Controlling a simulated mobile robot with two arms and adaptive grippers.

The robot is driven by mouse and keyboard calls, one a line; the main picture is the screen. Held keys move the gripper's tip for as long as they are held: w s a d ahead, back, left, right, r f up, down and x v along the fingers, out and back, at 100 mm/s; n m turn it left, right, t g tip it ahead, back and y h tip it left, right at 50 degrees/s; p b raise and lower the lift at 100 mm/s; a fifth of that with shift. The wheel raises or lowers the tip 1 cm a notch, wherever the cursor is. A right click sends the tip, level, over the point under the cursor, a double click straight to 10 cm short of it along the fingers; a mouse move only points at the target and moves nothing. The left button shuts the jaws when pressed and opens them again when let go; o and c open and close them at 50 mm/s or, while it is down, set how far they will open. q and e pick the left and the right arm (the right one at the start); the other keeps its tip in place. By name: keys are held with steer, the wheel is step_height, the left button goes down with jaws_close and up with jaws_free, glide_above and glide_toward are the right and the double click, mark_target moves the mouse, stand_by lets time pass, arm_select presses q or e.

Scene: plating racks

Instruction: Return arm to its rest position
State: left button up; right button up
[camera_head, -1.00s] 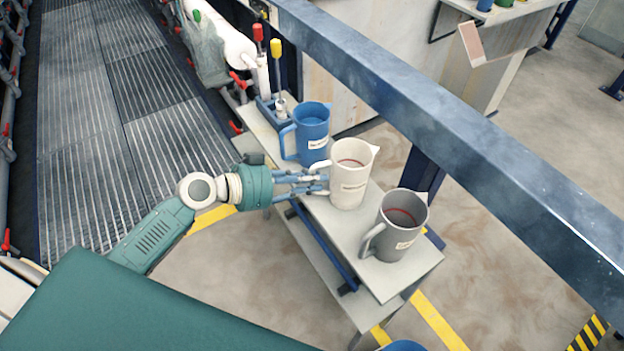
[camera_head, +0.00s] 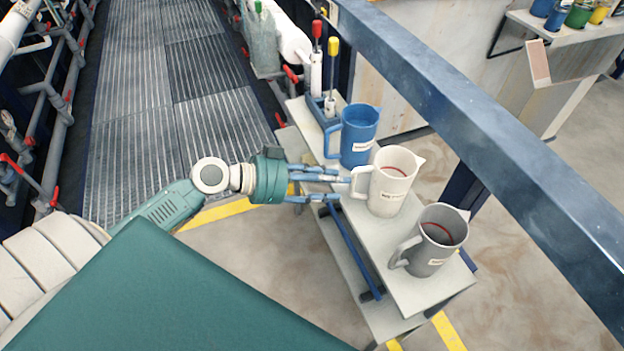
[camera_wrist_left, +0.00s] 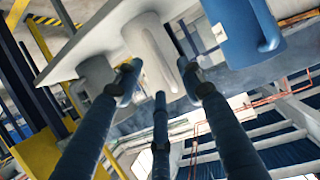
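My left gripper (camera_head: 338,186) is open, its blue fingers spread and pointing at the handle of the white jug (camera_head: 398,180). The fingertips are just left of that handle and hold nothing; whether one touches it I cannot tell. In the left wrist view the three fingers (camera_wrist_left: 163,88) stand apart below the white jug (camera_wrist_left: 150,48) and its handle. The white jug stands upright on a narrow grey shelf (camera_head: 400,285), between a blue jug (camera_head: 358,138) and a grey jug (camera_head: 437,240). My left arm is stretched out from the lower left. My right gripper is not in view.
A blue-grey beam (camera_head: 480,130) runs diagonally beyond the jugs. A stand with red and yellow handled tools (camera_head: 330,105) is behind the blue jug. Ribbed grating (camera_head: 140,110) lies at the left. Open floor (camera_head: 270,260) shows between my arm and the shelf.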

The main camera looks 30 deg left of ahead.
arm_select(q)
steer(key=v, duration=0.7)
steer(key=a+f+n+y, duration=0.2)
steer(key=a+f, duration=0.2)
steer(key=f, duration=0.5)
steer(key=a+f+n+y, duration=0.3)
steer(key=a+f, duration=0.2)
steer(key=f, duration=0.3)
steer(key=s+a+f+n+g+y, duration=0.15)
steer(key=s+f, duration=0.25)
steer(key=f, duration=0.5)
steer(key=s+a+f+n+g+y, duration=0.15)
steer(key=s+f, duration=0.25)
steer(key=f, duration=0.4)
steer(key=s+d+f+g+y, duration=0.1)
steer(key=s+d+f+g, duration=0.2)
steer(key=s+f, duration=1)
steer(key=s+d+f+g, duration=0.1)
steer(key=s+d+f, duration=0.4)
steer(key=s, duration=0.3)
steer(key=s+d+f+m+g, duration=0.1)
steer(key=s+d+f, duration=0.4)
steer(key=s+d, duration=0.1)
steer(key=shift+s+g+y, duration=0.3)
steer(key=shift+s, duration=0.55)
